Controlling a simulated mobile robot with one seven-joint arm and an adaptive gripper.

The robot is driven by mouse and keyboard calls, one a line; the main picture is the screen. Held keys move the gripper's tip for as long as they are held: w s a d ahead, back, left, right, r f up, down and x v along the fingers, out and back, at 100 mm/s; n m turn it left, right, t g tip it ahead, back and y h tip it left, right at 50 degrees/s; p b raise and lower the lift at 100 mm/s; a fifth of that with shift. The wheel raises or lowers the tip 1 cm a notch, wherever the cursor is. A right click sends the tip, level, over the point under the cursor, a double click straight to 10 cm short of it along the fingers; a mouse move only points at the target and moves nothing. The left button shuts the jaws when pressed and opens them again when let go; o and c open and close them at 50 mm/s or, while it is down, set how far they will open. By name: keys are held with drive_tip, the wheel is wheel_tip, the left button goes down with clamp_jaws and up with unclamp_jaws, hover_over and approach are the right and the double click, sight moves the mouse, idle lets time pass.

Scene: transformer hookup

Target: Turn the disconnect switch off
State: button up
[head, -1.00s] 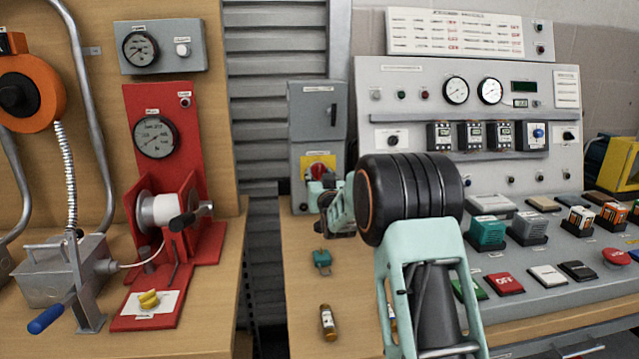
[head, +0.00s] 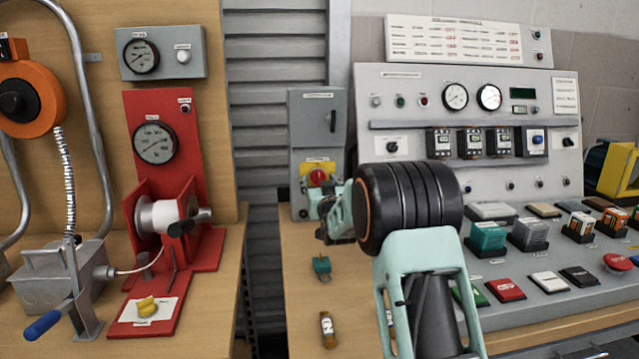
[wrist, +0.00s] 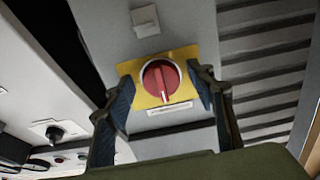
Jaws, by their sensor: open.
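The disconnect switch is a red rotary knob (head: 318,176) on a yellow plate, on the front of a grey box (head: 305,120) at the middle of the head view. In the wrist view the red knob (wrist: 160,80) sits on its yellow plate (wrist: 185,58), with its handle bar pointing down the picture. My gripper (wrist: 163,95) is open, with one finger on each side of the knob and visible space between fingers and knob. In the head view my gripper (head: 325,212) is partly hidden by my own arm, just in front of and below the knob.
A grey control console (head: 530,270) with many buttons and gauges stands on the right. A green padlock-like item (head: 321,267) and a small cylinder (head: 327,329) lie on the wooden bench (head: 290,300). A red winch stand (head: 190,100) is at left.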

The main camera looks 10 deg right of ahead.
drive_tip(key=s, duration=1.2)
